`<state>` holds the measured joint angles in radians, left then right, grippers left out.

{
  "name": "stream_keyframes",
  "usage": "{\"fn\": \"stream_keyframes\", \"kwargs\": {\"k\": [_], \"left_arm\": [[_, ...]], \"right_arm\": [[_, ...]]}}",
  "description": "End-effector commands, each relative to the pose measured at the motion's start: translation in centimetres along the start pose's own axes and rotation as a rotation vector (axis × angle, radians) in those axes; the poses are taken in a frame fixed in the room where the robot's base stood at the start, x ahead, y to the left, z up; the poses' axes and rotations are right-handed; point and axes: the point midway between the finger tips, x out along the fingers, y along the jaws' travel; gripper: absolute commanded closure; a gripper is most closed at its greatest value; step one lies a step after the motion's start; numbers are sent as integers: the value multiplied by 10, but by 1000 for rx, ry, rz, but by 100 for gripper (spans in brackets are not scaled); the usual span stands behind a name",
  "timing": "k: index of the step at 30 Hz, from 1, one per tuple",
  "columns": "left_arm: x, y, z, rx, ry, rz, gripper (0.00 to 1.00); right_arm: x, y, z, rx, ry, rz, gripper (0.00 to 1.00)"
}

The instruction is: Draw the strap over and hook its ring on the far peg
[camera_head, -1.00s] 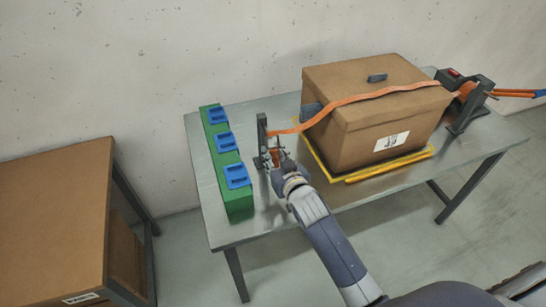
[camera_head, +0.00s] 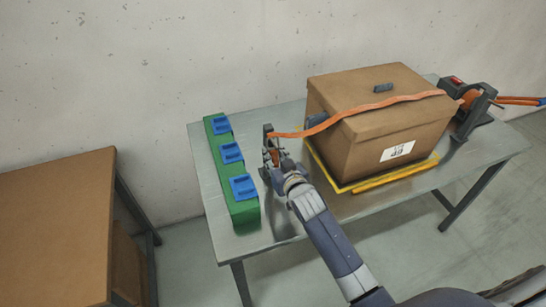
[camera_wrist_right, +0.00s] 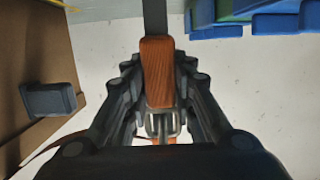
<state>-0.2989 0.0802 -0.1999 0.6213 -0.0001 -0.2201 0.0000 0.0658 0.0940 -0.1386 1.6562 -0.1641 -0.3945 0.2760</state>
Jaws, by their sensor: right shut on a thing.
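An orange strap (camera_head: 370,107) runs from the reel stand (camera_head: 473,108) at the right, over the top of the cardboard box (camera_head: 375,130), to the dark upright peg (camera_head: 267,135) left of the box. My right gripper (camera_head: 273,158) is at the peg. In the right wrist view the right gripper (camera_wrist_right: 160,115) is shut on an orange strap piece (camera_wrist_right: 158,72), with a metal fitting (camera_wrist_right: 160,124) between the fingers. The dark post (camera_wrist_right: 155,18) stands just beyond it. I cannot tell whether the ring is around the peg. My left gripper is out of view.
A green rack (camera_head: 236,195) with blue blocks (camera_head: 243,187) stands left of the peg. The box rests on a yellow-edged base (camera_head: 385,178) on the grey table (camera_head: 290,225). Another cardboard-coloured unit (camera_head: 55,220) is at the lower left. The table front left is clear.

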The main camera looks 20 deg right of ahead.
Motion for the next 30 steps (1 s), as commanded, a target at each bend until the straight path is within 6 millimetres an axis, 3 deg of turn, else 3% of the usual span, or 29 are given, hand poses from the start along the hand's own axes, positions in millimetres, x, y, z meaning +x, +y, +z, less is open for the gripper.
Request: {"fn": "stream_keyframes", "kwargs": {"k": [14,15,18,30], "left_arm": [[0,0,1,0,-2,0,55],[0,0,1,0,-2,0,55],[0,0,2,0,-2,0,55],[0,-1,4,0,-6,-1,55]], "right_arm": [[0,0,0,0,0,0,100],[0,0,0,0,0,0,72],[0,0,0,0,0,0,53],[-4,0,1,1,-2,0,53]]}}
